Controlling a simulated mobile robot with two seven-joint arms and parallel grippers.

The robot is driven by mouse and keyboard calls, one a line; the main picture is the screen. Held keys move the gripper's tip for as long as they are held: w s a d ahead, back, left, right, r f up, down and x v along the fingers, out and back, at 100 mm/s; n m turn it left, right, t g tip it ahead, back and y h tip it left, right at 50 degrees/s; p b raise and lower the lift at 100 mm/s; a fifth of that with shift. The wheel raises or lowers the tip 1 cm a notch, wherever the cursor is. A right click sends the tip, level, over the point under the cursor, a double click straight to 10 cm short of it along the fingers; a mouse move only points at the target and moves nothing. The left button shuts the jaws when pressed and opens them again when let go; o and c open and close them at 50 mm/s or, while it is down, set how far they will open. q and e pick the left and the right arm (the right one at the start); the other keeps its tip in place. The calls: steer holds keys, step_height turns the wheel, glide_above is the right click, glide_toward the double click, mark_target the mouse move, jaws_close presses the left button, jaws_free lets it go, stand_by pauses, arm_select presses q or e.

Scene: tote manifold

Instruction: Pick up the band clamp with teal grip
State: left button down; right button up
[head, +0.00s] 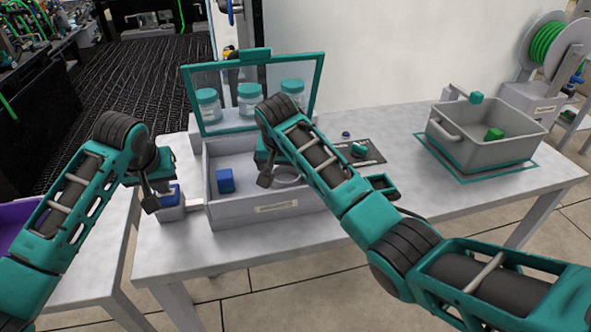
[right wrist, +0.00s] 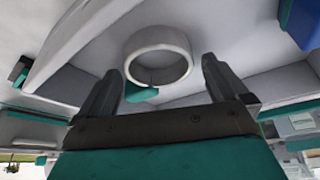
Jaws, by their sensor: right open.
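The band clamp is a pale ring (right wrist: 158,55) with a teal grip (right wrist: 141,93) at its near side. It lies on the floor of the light grey open box (head: 232,215). In the head view the ring (head: 287,178) shows partly, behind my right arm. My right gripper (right wrist: 160,78) is open over the box, its two fingers apart on either side of the ring's near edge in the right wrist view, holding nothing. My left gripper (head: 150,198) hangs left of the box, near a small grey block with a blue top (head: 171,200). Its jaw opening is not clear.
A blue cube (head: 225,180) sits in the same box. A grey tote (head: 470,152) with a green cube (head: 494,133) stands right. The table's front right (head: 480,195) is clear.

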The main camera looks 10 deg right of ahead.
arm_select(q)
steer(key=shift+f, duration=0.1)
arm_select(e)
steer(key=shift+c, duration=0.2)
steer(key=c, duration=1.1)
steer(key=shift+r, duration=0.1)
step_height(320, 180, up, 13)
arm_select(q)
step_height(320, 180, up, 10)
stand_by(1.8)
stand_by(0.7)
